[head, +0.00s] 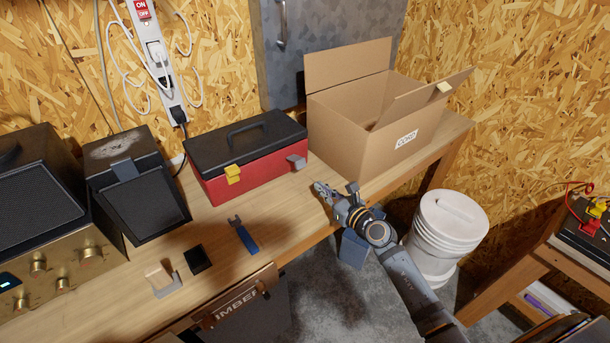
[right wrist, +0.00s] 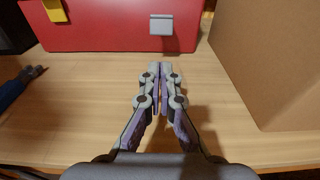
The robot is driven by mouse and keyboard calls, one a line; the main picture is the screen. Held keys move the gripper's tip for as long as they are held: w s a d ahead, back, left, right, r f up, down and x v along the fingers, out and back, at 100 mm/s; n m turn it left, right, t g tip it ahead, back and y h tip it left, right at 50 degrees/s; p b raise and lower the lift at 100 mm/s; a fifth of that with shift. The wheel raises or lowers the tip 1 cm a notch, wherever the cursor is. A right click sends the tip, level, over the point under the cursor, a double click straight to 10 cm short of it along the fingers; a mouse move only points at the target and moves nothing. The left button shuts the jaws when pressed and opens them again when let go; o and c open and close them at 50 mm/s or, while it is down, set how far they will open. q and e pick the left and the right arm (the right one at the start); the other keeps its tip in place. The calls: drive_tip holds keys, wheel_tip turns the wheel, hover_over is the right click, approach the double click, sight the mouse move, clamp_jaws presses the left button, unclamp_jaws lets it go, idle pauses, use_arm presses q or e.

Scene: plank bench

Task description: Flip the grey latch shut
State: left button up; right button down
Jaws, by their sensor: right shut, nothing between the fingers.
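The red toolbox (head: 262,177) with a black lid (head: 247,139) stands on the bench. Its grey latch (head: 297,162) is at the right of the front face and juts outward in the head view; it also shows in the right wrist view (right wrist: 161,25). A yellow latch (head: 232,174) is at the left of the same face. My right gripper (head: 320,188) is shut and empty, in front of the toolbox and apart from the grey latch. In the right wrist view its fingertips (right wrist: 160,66) point toward the toolbox, below the grey latch. My left gripper is not in view.
An open cardboard box (head: 350,135) stands close to the right of the toolbox. A white bucket (head: 447,230) stands on the floor.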

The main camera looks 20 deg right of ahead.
sight(296, 162)
drive_tip(key=x, duration=0.8)
drive_tip(key=shift+w, duration=0.1)
drive_tip(key=shift+r, duration=0.1)
